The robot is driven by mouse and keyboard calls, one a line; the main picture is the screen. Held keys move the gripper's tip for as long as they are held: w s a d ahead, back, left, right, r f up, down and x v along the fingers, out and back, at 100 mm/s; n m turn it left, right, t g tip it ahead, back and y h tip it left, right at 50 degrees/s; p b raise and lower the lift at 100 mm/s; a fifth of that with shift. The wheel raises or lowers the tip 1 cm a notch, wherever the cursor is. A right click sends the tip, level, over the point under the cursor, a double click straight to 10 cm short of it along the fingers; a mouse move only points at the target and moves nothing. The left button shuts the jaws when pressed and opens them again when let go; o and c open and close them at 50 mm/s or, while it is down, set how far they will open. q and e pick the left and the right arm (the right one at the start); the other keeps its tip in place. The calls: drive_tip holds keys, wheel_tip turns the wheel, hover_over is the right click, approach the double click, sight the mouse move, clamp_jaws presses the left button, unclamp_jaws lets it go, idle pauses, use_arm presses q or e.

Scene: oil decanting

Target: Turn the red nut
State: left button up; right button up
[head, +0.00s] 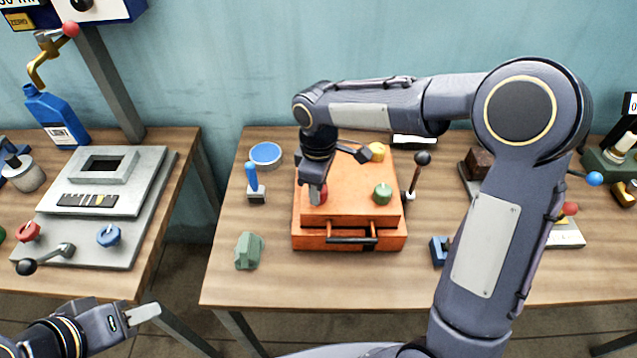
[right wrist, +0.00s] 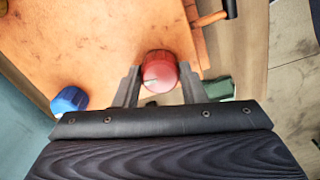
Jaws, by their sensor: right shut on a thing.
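The red nut (head: 320,196) sits on top of the orange box (head: 340,180), near its front left corner. My right gripper (head: 314,192) comes down over it from above and partly hides it in the head view. In the right wrist view the red nut (right wrist: 160,72) is between the two fingers of my right gripper (right wrist: 160,88), which is shut on it. My left gripper (head: 143,314) hangs at the lower left, away from the box, and I cannot tell whether it is open.
The box also bears a green nut (head: 382,194), a yellow nut (head: 377,151) and a blue nut (right wrist: 69,100). A black handle (head: 352,239) is on its front. A lever (head: 418,172) stands right of it, a blue-handled switch (head: 253,180) left. A green block (head: 248,250) lies front left.

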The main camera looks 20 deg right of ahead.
drive_tip(key=shift+n, duration=0.7)
drive_tip(key=o, duration=1)
wheel_tip(320, 180, up, 7)
drive_tip(key=shift+r, duration=0.45)
